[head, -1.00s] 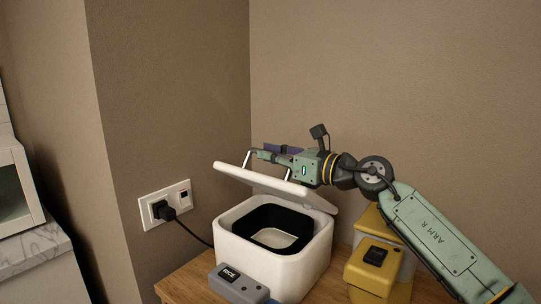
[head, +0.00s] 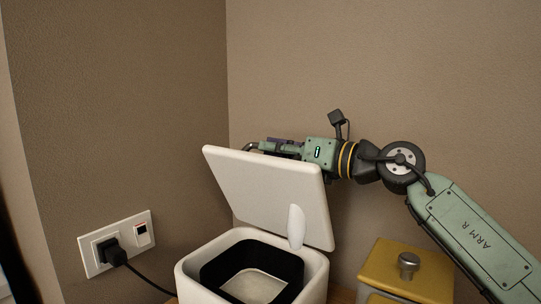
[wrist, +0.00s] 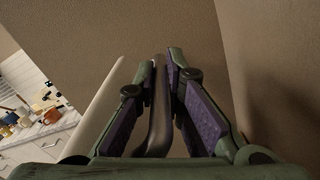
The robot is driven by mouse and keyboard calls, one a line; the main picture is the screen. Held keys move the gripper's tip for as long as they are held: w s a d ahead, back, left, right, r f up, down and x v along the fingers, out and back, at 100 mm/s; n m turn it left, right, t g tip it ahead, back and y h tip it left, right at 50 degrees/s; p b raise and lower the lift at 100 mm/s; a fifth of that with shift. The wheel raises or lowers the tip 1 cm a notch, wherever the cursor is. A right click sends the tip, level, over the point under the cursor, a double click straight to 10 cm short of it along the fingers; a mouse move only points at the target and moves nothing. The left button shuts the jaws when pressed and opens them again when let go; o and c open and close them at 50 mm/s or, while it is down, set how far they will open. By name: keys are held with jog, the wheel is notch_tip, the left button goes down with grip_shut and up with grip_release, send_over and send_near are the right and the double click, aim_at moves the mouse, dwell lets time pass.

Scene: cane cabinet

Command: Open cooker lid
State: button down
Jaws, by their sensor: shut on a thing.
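The white cooker (head: 315,272) stands at the bottom middle of the head view, its dark inner pot (head: 280,261) in sight. Its white lid (head: 265,195) is hinged up and stands steeply tilted above the pot. My gripper (head: 262,147) is at the lid's upper edge, behind it, and partly hidden by it. In the wrist view my gripper (wrist: 163,75) is shut on the dark bar of the lid handle (wrist: 159,105), which runs between the purple-padded fingers. A pale lid edge (wrist: 97,105) shows to the left there.
A yellow appliance (head: 420,275) with a silver knob (head: 408,262) stands to the right, below my arm. A wall outlet (head: 117,243) with a black plug and cord is at the left. Walls stand behind. In the wrist view a cluttered counter (wrist: 40,125) shows far left.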

jog(key=shift+w+d+m, duration=0.4)
jog(key=shift+w+m, duration=0.1)
jog(key=shift+w, duration=0.05)
jog(key=c, duration=1.7)
grip_release()
jog(key=shift+o, duration=0.2)
jog(key=shift+w+f, duration=0.1)
jog(key=shift+d, duration=0.1)
jog(key=v, duration=1.2)
